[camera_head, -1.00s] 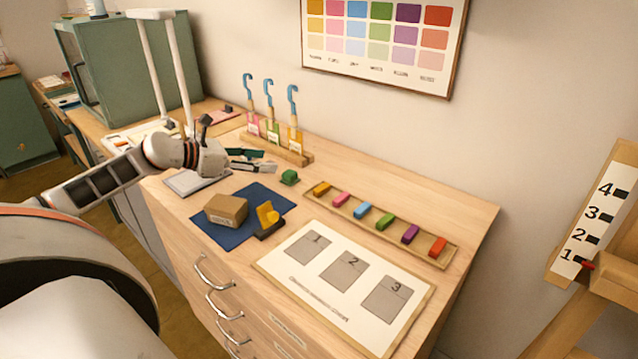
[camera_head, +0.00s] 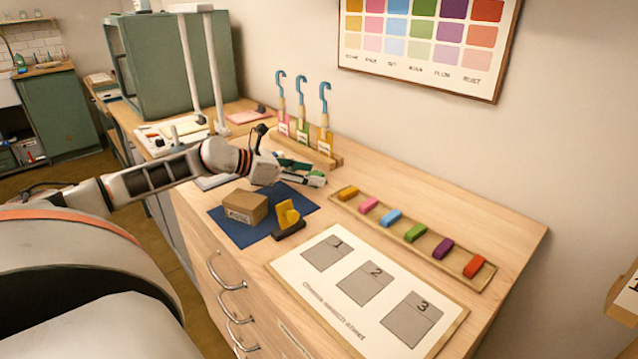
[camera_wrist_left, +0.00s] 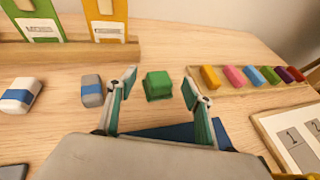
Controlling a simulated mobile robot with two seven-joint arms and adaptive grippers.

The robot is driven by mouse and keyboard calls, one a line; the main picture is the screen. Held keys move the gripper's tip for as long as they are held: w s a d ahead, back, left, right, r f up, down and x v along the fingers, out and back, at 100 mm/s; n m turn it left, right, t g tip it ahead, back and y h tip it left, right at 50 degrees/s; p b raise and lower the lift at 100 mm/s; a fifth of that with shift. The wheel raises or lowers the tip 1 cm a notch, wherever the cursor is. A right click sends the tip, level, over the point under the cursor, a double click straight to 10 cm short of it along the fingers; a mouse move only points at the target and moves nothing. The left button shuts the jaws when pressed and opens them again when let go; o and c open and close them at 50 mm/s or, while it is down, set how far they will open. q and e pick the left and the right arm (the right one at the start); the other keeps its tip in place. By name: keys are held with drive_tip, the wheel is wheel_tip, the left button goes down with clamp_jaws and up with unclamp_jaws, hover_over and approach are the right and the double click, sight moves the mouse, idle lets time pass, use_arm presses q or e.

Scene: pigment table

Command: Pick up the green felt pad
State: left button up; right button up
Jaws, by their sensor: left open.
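The green felt pad (camera_wrist_left: 159,85) shows in the left wrist view as a small green block with a darker green base, standing on the wooden table top. It sits between and a little beyond the two open fingertips of my left gripper (camera_wrist_left: 156,84), with bare wood on both sides of it. In the head view my left gripper (camera_head: 307,172) is low over the table, behind the blue mat, and its fingers mostly hide the pad. My right gripper is in neither view.
Two erasers, white-blue (camera_wrist_left: 20,95) and grey-blue (camera_wrist_left: 92,93), lie left of the pad. A tray of coloured blocks (camera_head: 487,284) is to the right. The blue mat (camera_head: 238,232) carries a cardboard box (camera_head: 245,207) and a yellow item (camera_head: 287,214). A rack with blue-hooked tools (camera_head: 325,157) stands behind.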

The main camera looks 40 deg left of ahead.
use_arm(q)
drive_tip(key=shift+w+d+f+b, duration=0.2)
drive_tip(key=shift+w+f+b, duration=0.1)
drive_tip(key=shift+w+f, duration=0.2)
drive_tip(key=shift+w+d+f, duration=0.1)
drive_tip(key=shift+w, duration=0.1)
drive_tip(key=shift+w+b, duration=0.25)
drive_tip(key=shift+b, duration=0.1)
drive_tip(key=shift+d+r, duration=0.1)
drive_tip(key=shift+r, duration=0.1)
drive_tip(key=c, duration=1)
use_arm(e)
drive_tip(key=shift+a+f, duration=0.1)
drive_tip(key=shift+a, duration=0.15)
